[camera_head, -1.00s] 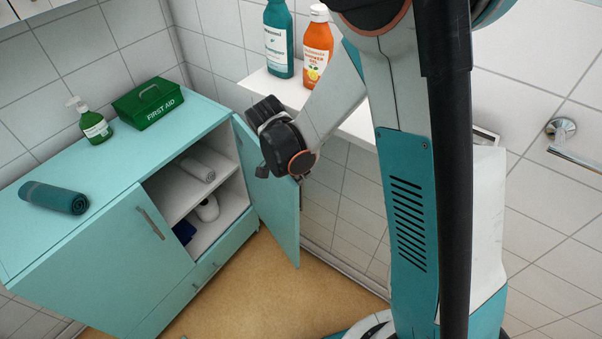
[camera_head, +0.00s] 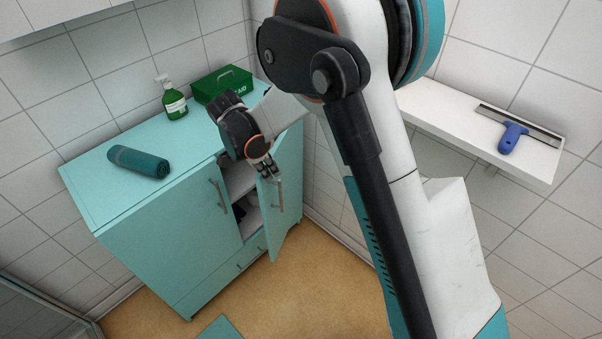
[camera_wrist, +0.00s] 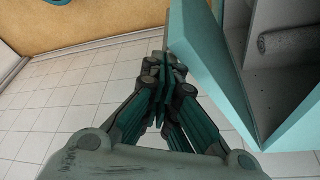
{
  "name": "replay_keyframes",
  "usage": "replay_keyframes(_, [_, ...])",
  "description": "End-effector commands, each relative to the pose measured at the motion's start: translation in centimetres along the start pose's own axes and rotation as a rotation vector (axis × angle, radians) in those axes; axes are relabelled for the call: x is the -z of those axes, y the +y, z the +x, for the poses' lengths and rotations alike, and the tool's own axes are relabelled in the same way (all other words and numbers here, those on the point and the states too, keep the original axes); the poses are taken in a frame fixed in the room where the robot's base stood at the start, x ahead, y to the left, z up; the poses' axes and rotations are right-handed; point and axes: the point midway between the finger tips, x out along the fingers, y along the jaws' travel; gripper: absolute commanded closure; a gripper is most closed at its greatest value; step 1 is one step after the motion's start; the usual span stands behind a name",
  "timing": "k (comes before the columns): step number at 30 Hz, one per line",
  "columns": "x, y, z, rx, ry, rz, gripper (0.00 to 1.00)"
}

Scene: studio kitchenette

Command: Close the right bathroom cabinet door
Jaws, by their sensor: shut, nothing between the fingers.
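The teal bathroom cabinet (camera_head: 140,235) stands against the tiled wall, its left door shut. Its right door (camera_head: 287,195) is partly open, with a vertical bar handle on its outer face. My gripper (camera_head: 268,172) is shut and empty at the upper part of this door, in front of the opening. In the wrist view the closed fingers (camera_wrist: 163,75) lie beside the edge of the door (camera_wrist: 215,70); I cannot tell whether they touch it. A shelf and a rolled towel (camera_wrist: 285,42) show inside the cabinet. My arm hides part of the cabinet top and opening.
A rolled teal towel (camera_head: 138,161), a green soap bottle (camera_head: 173,100) and a green first aid box (camera_head: 222,84) stand on the cabinet top. A white wall shelf (camera_head: 470,125) at right holds a blue-handled squeegee (camera_head: 512,135). The floor before the cabinet is mostly clear.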

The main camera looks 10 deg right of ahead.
Motion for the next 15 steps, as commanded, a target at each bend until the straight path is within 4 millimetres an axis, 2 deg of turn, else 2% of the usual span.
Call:
replay_keyframes(1, [-1.5,-1.2,-0.6,0.002,0.0,-0.005,1.0])
replay_keyframes(6, [-5.2,-4.8,-1.8,0.001,0.0,-0.002,1.0])
replay_keyframes(15, [-8.8,-9.8,-3.1,0.0,0.0,0.0,1.0])
